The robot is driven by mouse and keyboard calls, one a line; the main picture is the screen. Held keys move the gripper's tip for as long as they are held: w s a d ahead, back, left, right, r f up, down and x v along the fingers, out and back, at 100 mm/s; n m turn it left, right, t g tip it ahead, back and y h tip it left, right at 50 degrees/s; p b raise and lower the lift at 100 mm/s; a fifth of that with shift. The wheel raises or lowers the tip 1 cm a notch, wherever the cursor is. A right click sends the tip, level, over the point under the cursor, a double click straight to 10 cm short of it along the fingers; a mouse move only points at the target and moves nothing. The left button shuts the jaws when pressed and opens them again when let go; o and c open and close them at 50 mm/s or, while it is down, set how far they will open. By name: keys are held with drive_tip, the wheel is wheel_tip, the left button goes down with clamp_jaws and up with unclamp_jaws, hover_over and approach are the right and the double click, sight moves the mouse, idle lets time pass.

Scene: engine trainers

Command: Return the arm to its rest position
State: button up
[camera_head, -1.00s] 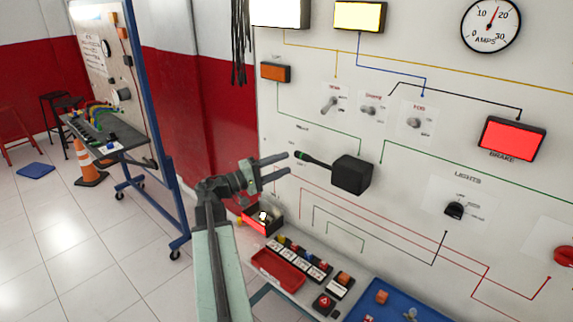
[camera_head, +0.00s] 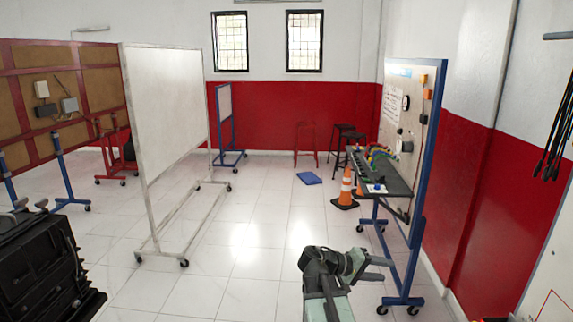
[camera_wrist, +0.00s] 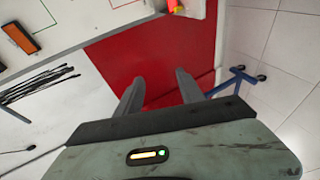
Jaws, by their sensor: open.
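My gripper (camera_head: 378,268) is at the lower middle of the head view, at the end of my raised arm, with its fingers pointing right. In the wrist view my gripper (camera_wrist: 158,90) shows two dark fingers spread apart with nothing between them. Beyond the fingers is the red lower wall (camera_wrist: 150,55). My gripper touches nothing that I can see.
A blue-framed trainer board on wheels (camera_head: 418,140) stands right of my gripper, with an orange cone (camera_head: 345,188) beside it. A white board on a wheeled frame (camera_head: 165,130) stands left. A black tool chest (camera_head: 45,265) is at lower left. The tiled floor (camera_head: 255,230) between is clear.

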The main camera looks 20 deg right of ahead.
drive_tip(key=w+a+f+n+t+y, duration=0.1)
drive_tip(key=w+a+f+y, duration=0.15)
drive_tip(key=a, duration=0.45)
drive_tip(key=w+a+f+n+t+y, duration=0.1)
drive_tip(key=w+a+f, duration=0.1)
drive_tip(key=a+f, duration=0.35)
drive_tip(key=w+a+f+n+t+y, duration=0.1)
drive_tip(key=w+a+y, duration=0.1)
drive_tip(key=a, duration=0.7)
drive_tip(key=s+a+f+y, duration=0.1)
drive_tip(key=a+f+y, duration=0.2)
drive_tip(key=a, duration=0.6)
drive_tip(key=s+a+f+y, duration=0.1)
drive_tip(key=a+f+y, duration=0.2)
drive_tip(key=a, duration=0.6)
drive_tip(key=shift+s+a+n+y+p, duration=0.3)
drive_tip(key=shift+a+n+y, duration=0.1)
drive_tip(key=shift+y, duration=0.65)
